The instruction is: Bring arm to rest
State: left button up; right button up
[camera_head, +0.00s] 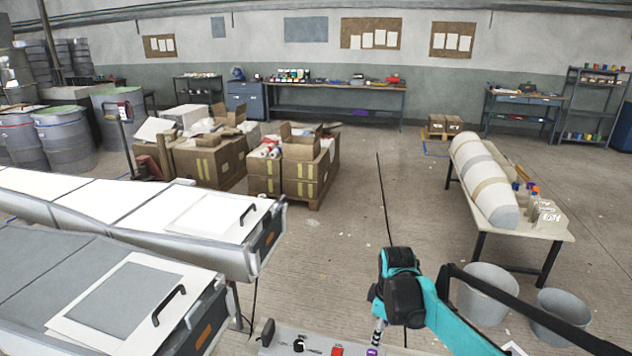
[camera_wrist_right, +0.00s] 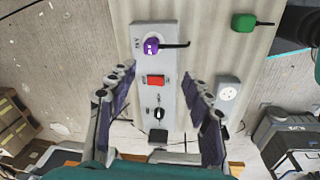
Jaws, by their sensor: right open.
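My right arm, teal and black (camera_head: 400,285), reaches in from the lower right in the head view, with its wrist above a control panel (camera_head: 312,335). In the right wrist view my right gripper (camera_wrist_right: 160,82) is open, its two fingers apart over the panel (camera_wrist_right: 172,60), with nothing between them held. The panel carries a purple knob (camera_wrist_right: 151,46), a red switch (camera_wrist_right: 156,80) and a black knob (camera_wrist_right: 158,113). In the head view the gripper's fingers are mostly hidden behind the wrist. My left gripper is not in view.
White and grey moulds (camera_head: 190,215) with black handles lie at left. A table (camera_head: 545,232) bears a long white cylinder (camera_head: 482,175) at right, with grey buckets (camera_head: 487,292) near it. Boxes (camera_head: 295,170) stand mid-room. Floor between boxes and table is largely open.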

jog(key=s+r+m+t, duration=0.2)
jog(key=s+m, duration=0.4)
jog(key=s, duration=0.4)
jog(key=s+r+m+t, duration=0.2)
jog(key=s+m, duration=0.3)
jog(key=s, duration=0.6)
jog(key=shift+s+m+t, duration=0.3)
jog(key=shift+m+t, duration=0.1)
jog(key=shift+t, duration=0.5)
